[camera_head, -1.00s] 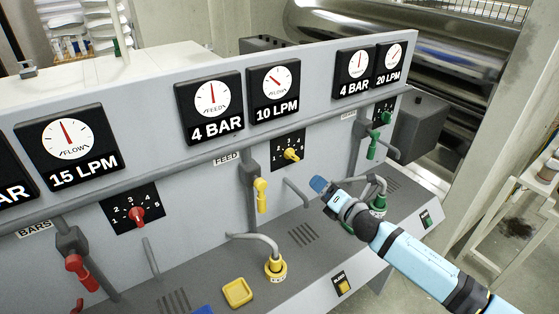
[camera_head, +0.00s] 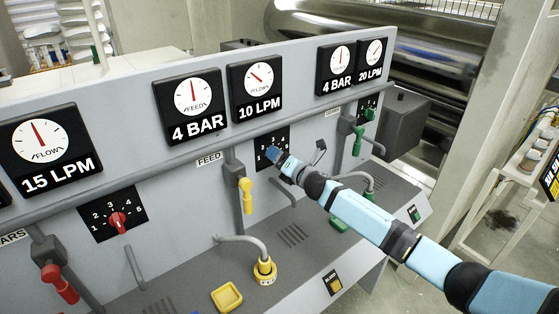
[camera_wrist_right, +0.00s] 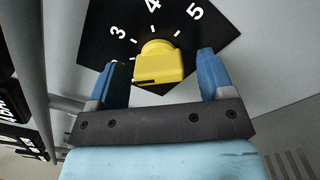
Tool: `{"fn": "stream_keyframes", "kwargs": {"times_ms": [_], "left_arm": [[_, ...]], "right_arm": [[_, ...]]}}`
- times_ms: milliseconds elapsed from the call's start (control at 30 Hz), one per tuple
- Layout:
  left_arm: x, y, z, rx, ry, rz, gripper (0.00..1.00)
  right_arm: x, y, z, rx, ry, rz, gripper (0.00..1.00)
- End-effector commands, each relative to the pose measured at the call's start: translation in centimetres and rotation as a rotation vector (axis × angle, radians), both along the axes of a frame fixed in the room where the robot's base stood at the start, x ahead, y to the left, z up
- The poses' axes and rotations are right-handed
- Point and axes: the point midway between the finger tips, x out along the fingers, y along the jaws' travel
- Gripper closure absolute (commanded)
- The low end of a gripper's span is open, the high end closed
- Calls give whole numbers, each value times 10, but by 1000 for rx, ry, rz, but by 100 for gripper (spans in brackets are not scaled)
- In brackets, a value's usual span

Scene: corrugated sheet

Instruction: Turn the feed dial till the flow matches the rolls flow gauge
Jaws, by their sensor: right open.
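The yellow feed dial (camera_wrist_right: 158,64) sits on a black numbered plate in the right wrist view. Its marks 3, 4 and 5 show. My right gripper (camera_wrist_right: 164,64) is open, with one blue finger on each side of the dial. I cannot tell whether either finger touches it. In the head view my right gripper (camera_head: 278,155) hides the dial in front of its plate (camera_head: 272,144). The feed flow gauge (camera_head: 257,88) reads 10 LPM. The flow gauge at the far right (camera_head: 371,60), likely the rolls one, reads 20 LPM. My left gripper is out of view.
A yellow lever (camera_head: 246,194) and a grey pipe stand left of the feed plate. A red dial (camera_head: 118,222) and a green dial (camera_head: 370,115) sit on other panels. A yellow button (camera_head: 227,296) and a yellow pipe coupling (camera_head: 265,269) are on the ledge below.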

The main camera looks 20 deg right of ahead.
Motion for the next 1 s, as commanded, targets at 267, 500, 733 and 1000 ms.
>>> {"fn": "stream_keyframes", "kwargs": {"times_ms": [267, 500, 733, 1000], "left_arm": [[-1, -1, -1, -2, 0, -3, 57], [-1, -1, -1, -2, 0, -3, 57], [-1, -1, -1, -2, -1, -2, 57], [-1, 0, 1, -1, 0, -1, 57]], "right_arm": [[5, 2, 1, 1, 0, 0, 26], [5, 2, 1, 1, 0, 0, 60], [5, 2, 1, 4, 1, 0, 75], [5, 2, 1, 75, 27, 0, 75]]}}
